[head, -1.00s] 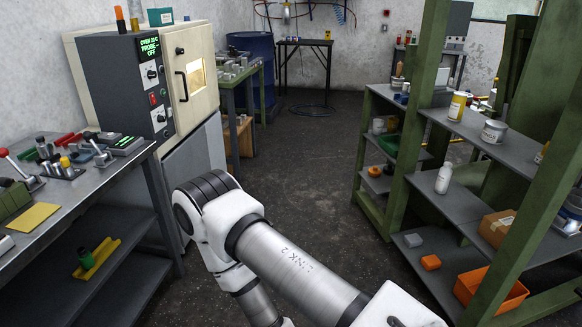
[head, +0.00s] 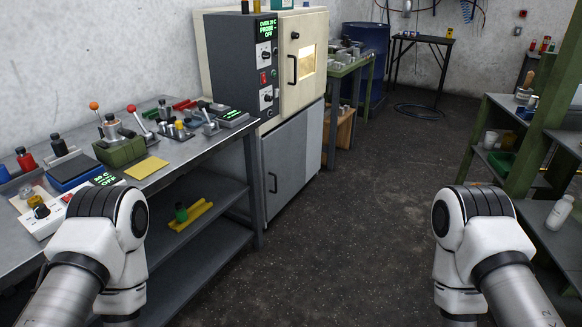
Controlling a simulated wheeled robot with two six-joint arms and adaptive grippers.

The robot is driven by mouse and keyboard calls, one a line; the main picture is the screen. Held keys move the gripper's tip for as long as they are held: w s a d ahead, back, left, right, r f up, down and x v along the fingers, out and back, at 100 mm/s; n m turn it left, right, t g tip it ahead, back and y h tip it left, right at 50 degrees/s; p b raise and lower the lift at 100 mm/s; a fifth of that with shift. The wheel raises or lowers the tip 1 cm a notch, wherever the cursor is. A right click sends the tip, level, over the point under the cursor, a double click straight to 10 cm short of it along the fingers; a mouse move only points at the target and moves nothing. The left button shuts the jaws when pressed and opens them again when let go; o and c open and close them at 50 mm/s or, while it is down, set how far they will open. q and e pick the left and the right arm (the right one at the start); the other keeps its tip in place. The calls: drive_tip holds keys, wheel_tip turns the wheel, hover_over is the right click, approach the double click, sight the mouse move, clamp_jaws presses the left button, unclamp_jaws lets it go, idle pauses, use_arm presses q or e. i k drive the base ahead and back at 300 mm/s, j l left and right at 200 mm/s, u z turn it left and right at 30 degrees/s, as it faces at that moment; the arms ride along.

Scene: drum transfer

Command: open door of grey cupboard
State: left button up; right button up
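The grey cupboard (head: 287,165) stands under the cream oven (head: 295,62), beyond the end of the left workbench. Its grey door faces me and looks shut, with a dark vertical handle (head: 272,183) at its left edge. Part of the cupboard's left side is hidden behind the bench. My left arm shows at the lower left and my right arm at the lower right, both well short of the cupboard. Neither gripper is in view.
The left workbench (head: 196,152) carries levers, a yellow pad and control boxes. Its lower shelf holds a green-capped item on a yellow holder (head: 190,213). Green-framed shelving (head: 512,172) stands at the right. The dark floor (head: 350,220) between is clear.

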sight(284, 150)
drive_tip(key=i+l+u, duration=0.15)
drive_tip(key=i+l, duration=1.2)
drive_tip(key=i+l+u, duration=0.15)
drive_tip(key=i+l, duration=1.3)
drive_tip(key=l, duration=0.1)
